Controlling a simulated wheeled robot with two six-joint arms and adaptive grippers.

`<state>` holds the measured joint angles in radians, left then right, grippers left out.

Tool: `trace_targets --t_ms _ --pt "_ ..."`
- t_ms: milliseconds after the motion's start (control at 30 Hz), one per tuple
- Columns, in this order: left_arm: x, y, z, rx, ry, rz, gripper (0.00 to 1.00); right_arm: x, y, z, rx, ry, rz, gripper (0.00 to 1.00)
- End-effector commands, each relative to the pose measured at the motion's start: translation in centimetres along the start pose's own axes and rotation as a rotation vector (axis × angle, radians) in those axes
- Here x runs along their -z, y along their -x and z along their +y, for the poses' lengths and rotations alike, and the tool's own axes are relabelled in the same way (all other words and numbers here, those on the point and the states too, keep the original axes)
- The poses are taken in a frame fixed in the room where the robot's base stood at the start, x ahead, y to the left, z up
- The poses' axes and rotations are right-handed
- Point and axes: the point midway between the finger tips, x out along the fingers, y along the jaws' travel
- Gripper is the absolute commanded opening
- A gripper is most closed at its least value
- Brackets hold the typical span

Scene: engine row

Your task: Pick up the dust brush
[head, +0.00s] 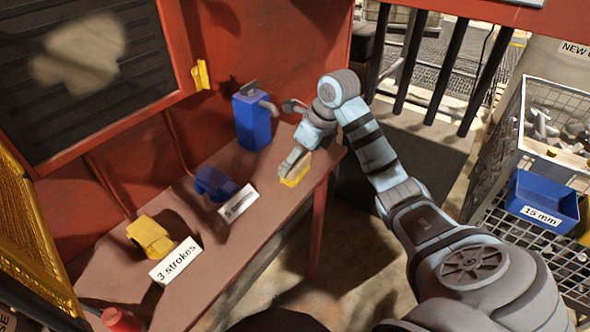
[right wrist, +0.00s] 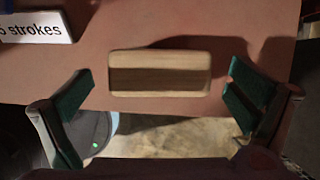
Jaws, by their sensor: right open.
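The dust brush appears to be the light wooden block (right wrist: 160,73) lying across the middle of the right wrist view, near the bench edge. In the head view it shows as a yellowish piece (head: 296,174) at the right end of the bench, partly hidden by my gripper. My right gripper (head: 295,136) is over that end of the bench. Its two green-padded fingers (right wrist: 160,98) stand wide apart, one to each side of the block, with clear gaps and nothing between them held. My left gripper is not in view.
The brown bench (head: 215,263) also bears a blue can-like thing (head: 253,122), a blue piece (head: 215,184), a yellow piece (head: 150,236) and labels, one reading "3 strokes" (head: 175,262). A red wall stands behind. A wire basket (head: 520,160) and blue bin (head: 543,200) are at right.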

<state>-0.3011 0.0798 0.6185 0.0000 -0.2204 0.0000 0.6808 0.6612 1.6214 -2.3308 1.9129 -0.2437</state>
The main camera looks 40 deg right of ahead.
Motion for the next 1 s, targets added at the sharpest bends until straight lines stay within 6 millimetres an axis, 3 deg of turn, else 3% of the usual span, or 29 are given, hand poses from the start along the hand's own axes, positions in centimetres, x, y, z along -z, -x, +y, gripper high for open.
trace_targets --t_ms 100,333,667,1000 --pt "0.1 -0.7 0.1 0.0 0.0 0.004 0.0 0.1 -2.1 0.0 -0.001 -0.001 0.0 1.0" --pt "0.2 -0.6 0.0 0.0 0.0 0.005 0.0 0.1 -2.3 -0.1 0.001 -0.002 0.0 1.0" --pt "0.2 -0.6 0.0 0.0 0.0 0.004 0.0 0.1 -2.2 -0.1 0.001 -0.002 0.0 0.49" --pt "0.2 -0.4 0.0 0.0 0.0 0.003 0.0 -0.2 -1.5 -0.1 0.001 -0.001 -0.001 0.49"
